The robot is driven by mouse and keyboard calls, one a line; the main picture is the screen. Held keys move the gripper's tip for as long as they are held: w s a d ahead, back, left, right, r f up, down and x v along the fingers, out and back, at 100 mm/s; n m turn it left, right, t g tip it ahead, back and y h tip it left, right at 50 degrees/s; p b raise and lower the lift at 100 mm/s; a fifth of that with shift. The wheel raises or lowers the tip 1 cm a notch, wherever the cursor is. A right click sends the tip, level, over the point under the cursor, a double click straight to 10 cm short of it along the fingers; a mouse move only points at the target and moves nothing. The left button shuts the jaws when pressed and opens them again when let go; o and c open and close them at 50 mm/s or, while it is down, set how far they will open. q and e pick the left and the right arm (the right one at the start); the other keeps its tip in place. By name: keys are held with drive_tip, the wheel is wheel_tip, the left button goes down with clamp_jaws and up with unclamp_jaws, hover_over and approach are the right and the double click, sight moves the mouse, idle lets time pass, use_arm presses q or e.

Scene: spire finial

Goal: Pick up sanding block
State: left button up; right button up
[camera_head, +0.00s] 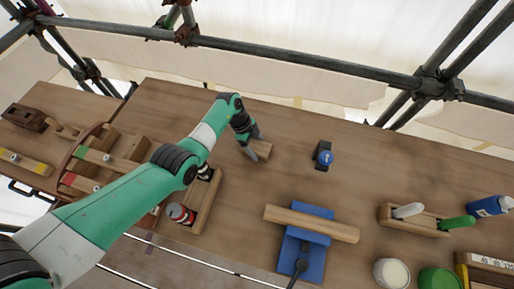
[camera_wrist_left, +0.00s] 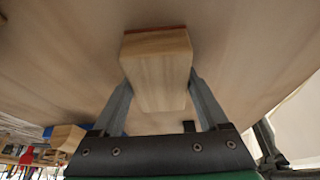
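The sanding block (camera_head: 263,149) is a small pale wooden block on the bench near the middle of the head view, partly covered by my left gripper (camera_head: 251,142). In the left wrist view the block (camera_wrist_left: 158,58) has a thin reddish-brown layer along the side facing the bench. My left gripper (camera_wrist_left: 160,95) has one finger on each side of the block, with no clear gap showing. I cannot tell whether the fingers press on it. The block appears to rest on the bench. My right gripper is not in view.
A wooden bar (camera_head: 311,223) lies across a blue holder (camera_head: 303,254). A dark and blue tool (camera_head: 323,156) sits right of the block. A wooden tray (camera_head: 204,209) with a red and white can (camera_head: 181,214) is under my left arm. Free bench lies behind the block.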

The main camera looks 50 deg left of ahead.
sight(261, 148)
use_arm(q)
drive_tip(key=c, duration=0.9)
drive_tip(key=shift+r, duration=0.15)
drive_tip(key=shift+c, duration=0.2)
wheel_tip(261, 148, up, 4)
drive_tip(key=p, duration=0.3)
drive_tip(key=shift+r, duration=0.25)
drive_tip(key=s+d+r+p, duration=0.3)
drive_tip(key=s+r+p, duration=0.1)
drive_tip(key=s, duration=0.2)
drive_tip(key=s+d+r+p, duration=0.3)
drive_tip(key=s+r+p, duration=0.1)
drive_tip(key=s+p, duration=0.1)
drive_tip(key=shift+s+r, duration=0.35)
drive_tip(key=shift+s, duration=0.55)
